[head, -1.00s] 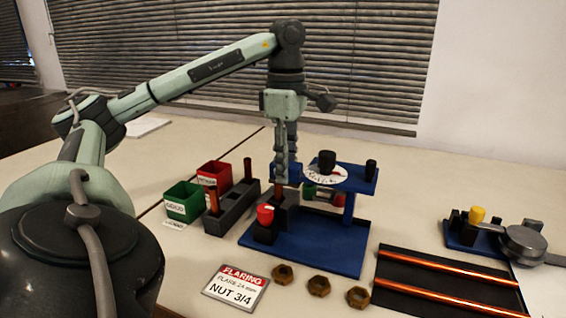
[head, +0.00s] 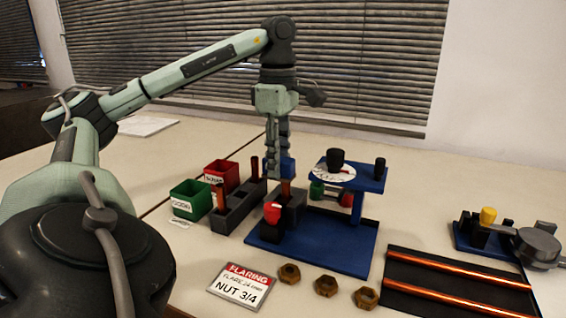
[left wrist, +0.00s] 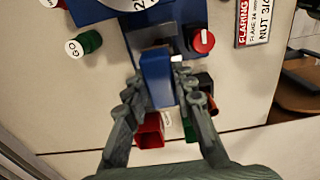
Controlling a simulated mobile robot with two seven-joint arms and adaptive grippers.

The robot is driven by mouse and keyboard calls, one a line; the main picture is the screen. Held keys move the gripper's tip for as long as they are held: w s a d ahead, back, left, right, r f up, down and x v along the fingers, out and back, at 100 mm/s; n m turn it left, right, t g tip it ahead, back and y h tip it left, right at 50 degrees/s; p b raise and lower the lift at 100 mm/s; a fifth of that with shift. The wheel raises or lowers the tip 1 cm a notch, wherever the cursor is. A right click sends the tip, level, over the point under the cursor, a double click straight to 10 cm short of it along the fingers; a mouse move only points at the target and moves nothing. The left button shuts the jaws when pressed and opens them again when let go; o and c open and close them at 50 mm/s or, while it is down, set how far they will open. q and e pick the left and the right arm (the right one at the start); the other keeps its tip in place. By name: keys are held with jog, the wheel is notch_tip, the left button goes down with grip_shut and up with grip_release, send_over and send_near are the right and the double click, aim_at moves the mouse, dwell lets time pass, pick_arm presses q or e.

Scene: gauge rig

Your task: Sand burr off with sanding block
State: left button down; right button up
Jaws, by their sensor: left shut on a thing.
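My left gripper (head: 277,165) points down over the blue flaring rig (head: 320,245). It is shut on a blue block (left wrist: 156,72), likely the sanding block, which shows between its fingers in the left wrist view. In the head view the block (head: 288,167) is partly hidden by the fingers. A short copper tube (head: 285,188) stands in the dark clamp (head: 291,207) with the red knob (head: 272,212), just below the block. I cannot tell whether block and tube touch. The burr is too small to make out. My right gripper is not in view.
A raised blue shelf (head: 370,182) with a dial and dark knobs stands right of the gripper. Left are a grey rack (head: 240,205) with copper pieces, a green bin (head: 190,198) and a red bin (head: 221,175). Brass nuts (head: 326,286) and a black tray (head: 450,285) with copper tubes lie in front.

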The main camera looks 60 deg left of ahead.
pick_arm(q)
jog(key=shift+d, duration=0.1)
jog(key=shift+w+d+p, duration=0.35)
jog(key=shift+d+p, duration=0.1)
jog(key=shift+d, duration=0.1)
jog(key=shift+w+d+p, duration=0.35)
jog(key=shift+d+p, duration=0.1)
jog(key=shift+d, duration=0.1)
jog(key=shift+w+d+f, duration=0.1)
jog(key=shift+w+d, duration=0.05)
jog(key=shift+d, duration=0.05)
jog(key=shift+a, duration=0.15)
jog(key=shift+s+a+f, duration=0.1)
jog(key=shift+s+a, duration=0.05)
jog(key=shift+s, duration=0.1)
jog(key=shift+s+a+b, duration=0.35)
jog(key=shift+a+b, duration=0.05)
jog(key=shift+a, duration=0.15)
jog(key=shift+s+a+b, duration=0.3)
jog(key=shift+a+b, duration=0.05)
jog(key=shift+a, duration=0.2)
